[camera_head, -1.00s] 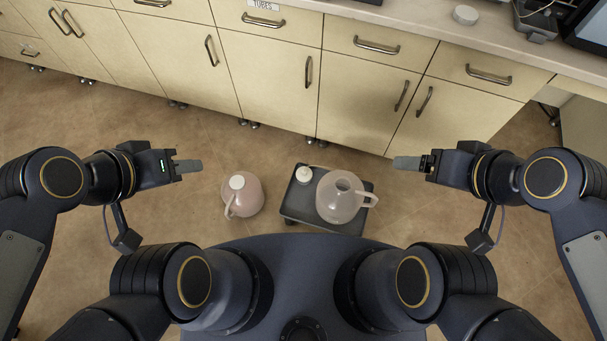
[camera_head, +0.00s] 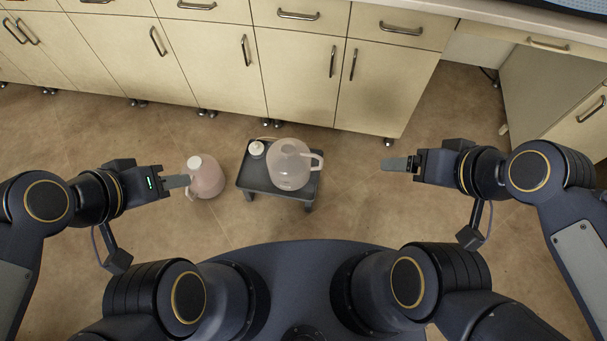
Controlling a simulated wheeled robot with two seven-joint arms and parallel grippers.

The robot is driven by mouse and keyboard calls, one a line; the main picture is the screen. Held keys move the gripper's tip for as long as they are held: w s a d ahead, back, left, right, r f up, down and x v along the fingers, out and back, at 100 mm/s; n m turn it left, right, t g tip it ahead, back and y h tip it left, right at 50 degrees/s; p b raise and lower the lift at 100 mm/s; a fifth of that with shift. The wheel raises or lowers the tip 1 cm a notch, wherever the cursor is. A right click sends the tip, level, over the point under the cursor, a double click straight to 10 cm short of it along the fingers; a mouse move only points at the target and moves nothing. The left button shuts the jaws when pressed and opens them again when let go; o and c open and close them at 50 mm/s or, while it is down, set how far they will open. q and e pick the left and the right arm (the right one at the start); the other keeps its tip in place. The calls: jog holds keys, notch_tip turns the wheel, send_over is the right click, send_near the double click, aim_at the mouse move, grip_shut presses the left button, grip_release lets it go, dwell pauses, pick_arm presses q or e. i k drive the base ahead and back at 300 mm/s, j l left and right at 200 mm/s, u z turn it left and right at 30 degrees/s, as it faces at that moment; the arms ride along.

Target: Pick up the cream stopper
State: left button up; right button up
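A small pale round piece (camera_head: 256,149) sits on the left back part of a low dark stand (camera_head: 262,183). A pale cap (camera_head: 194,162) tops a pink jug (camera_head: 208,179) on the floor left of the stand. I cannot tell which of these two is the cream stopper. My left gripper (camera_head: 179,182) is just left of the pink jug in the picture, its fingers seen overlapping from above. My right gripper (camera_head: 394,164) is right of the stand with nothing visible at its fingertips. The finger gaps are hidden in both.
Cream cupboards (camera_head: 295,75) line the back. A counter (camera_head: 470,12) is at top right. Open floor (camera_head: 355,190) lies right of the stand.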

aim_at(255, 148)
jog(key=i+j+z, duration=0.1)
jog(key=j+z, duration=0.15)
jog(key=z, duration=0.25)
jog(key=j+z, duration=0.3)
jog(key=z, duration=0.15)
jog(key=j+z, duration=0.3)
jog(key=j, duration=1.5)
